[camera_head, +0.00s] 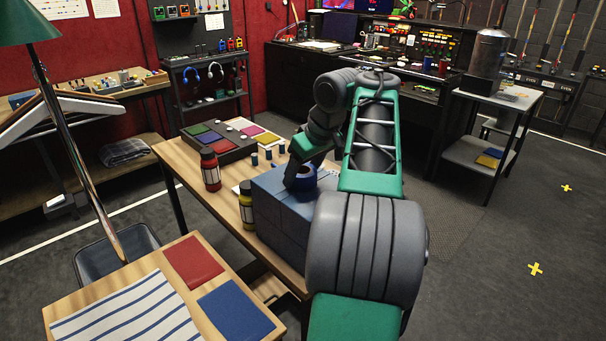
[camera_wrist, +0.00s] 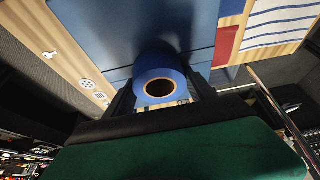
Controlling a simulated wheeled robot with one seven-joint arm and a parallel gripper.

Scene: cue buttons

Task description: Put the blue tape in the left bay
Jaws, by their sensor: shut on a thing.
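The blue tape (camera_head: 305,178) is a roll with a brown core, seen over the top of a blue-grey box (camera_head: 280,225). My gripper (camera_wrist: 162,92) is shut on the blue tape, with one dark finger on each side of it. In the wrist view the tape (camera_wrist: 158,72) stands out in front of the blue-grey surface of the box (camera_wrist: 105,35). I cannot tell whether the tape touches the box. My arm hides the right part of the box, and I cannot make out which part is the left bay.
A dark tray with coloured squares (camera_head: 215,140) and several small blue cylinders lie behind. A nearer table holds a striped cloth (camera_head: 125,315), red and blue mats.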

